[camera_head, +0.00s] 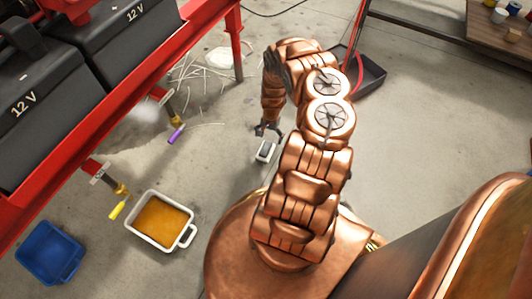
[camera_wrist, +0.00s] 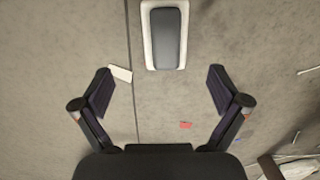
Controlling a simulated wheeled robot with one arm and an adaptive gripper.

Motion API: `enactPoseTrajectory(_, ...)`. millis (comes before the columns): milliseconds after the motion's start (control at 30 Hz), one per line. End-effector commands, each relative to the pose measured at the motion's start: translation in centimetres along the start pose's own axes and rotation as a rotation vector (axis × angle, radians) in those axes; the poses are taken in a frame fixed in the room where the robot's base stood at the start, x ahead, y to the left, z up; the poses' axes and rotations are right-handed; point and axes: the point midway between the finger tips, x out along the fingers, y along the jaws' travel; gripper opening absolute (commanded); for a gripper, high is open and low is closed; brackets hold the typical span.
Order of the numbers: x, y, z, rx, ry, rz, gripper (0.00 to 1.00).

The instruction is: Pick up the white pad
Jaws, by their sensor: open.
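A small flat white rectangle, which looks like the white pad (camera_wrist: 121,73), lies on the concrete floor in the wrist view, just beside my left fingertip. I cannot make it out in the head view. A white block or tray with a dark grey top (camera_wrist: 165,35) lies beyond my fingertips, at the top middle of the wrist view. It also shows in the head view (camera_head: 266,151), close to my gripper (camera_head: 267,130).
A white tub of orange-brown liquid (camera_head: 162,219), a blue bin (camera_head: 49,252) and a red frame (camera_head: 90,130) with black batteries stand to the left. White strips (camera_head: 195,75) and a black tray (camera_head: 360,78) lie farther back. A small red scrap (camera_wrist: 186,125) lies on the floor.

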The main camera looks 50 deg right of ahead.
Motion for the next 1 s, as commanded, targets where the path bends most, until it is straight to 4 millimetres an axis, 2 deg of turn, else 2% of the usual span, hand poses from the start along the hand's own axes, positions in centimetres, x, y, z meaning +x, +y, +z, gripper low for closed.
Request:
enactPoseTrajectory(200, 2.3, -0.1, 0.1, 0.002, -0.002, -0.004, 0.98)
enactPoseTrajectory(367, 3.5, -0.2, 0.1, 0.001, -0.001, -0.003, 0.98)
enactPoseTrajectory(700, 7.6, -0.9, 0.5, 0.003, -0.003, -0.003, 0.98)
enactPoseTrajectory(1000, 8.0, -0.9, 0.5, 0.002, -0.001, -0.003, 0.98)
